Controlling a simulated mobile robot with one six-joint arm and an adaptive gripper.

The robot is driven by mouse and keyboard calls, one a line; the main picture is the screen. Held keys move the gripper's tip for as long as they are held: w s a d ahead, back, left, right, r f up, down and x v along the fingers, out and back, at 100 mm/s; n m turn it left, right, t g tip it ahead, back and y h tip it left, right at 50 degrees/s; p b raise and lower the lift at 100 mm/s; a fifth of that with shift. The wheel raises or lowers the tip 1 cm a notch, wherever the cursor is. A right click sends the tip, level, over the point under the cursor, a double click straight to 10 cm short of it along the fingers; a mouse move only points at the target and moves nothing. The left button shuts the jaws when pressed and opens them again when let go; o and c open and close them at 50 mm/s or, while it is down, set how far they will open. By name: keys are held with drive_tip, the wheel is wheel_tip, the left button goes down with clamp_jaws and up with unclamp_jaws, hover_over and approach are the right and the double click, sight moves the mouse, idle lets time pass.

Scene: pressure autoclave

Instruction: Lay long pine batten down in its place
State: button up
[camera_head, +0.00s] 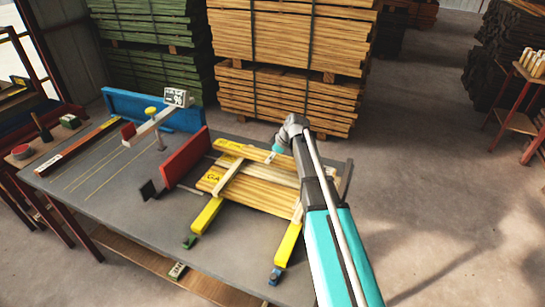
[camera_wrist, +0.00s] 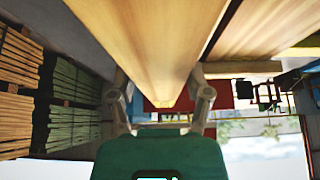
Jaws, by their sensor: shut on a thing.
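The long pine batten (camera_wrist: 150,45) is between the two fingers of my gripper (camera_wrist: 165,98), which is shut on it. In the wrist view it runs from the fingers past the top edge. In the head view my gripper (camera_head: 272,157) is over the right part of the workbench, above the pale boards. A pale batten with a yellow left end (camera_head: 238,151) runs beneath it; my arm hides its right part. I cannot tell whether the held batten touches the boards below.
The boards (camera_head: 255,192) lie across two yellow-ended bearers (camera_head: 207,214) on the grey workbench (camera_head: 110,210). A red upright plate (camera_head: 185,157) stands just left of them, and a blue fence (camera_head: 150,105) farther back. Timber stacks (camera_head: 290,40) stand behind the bench.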

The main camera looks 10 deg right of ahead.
drive_tip(key=shift+f+b, duration=0.45)
drive_tip(key=shift+f, duration=0.1)
drive_tip(key=o, duration=1.3)
drive_tip(key=shift+o, duration=0.2)
drive_tip(key=shift+r, duration=0.15)
drive_tip(key=shift+r+p, duration=0.6)
drive_tip(key=shift+p, duration=0.15)
drive_tip(key=shift+s+d+r+p, duration=0.1)
drive_tip(key=shift+r+p, duration=0.2)
drive_tip(key=p+v, duration=0.9)
drive_tip(key=v, duration=0.2)
drive_tip(key=shift+p, duration=0.3)
drive_tip(key=shift+d, duration=0.1)
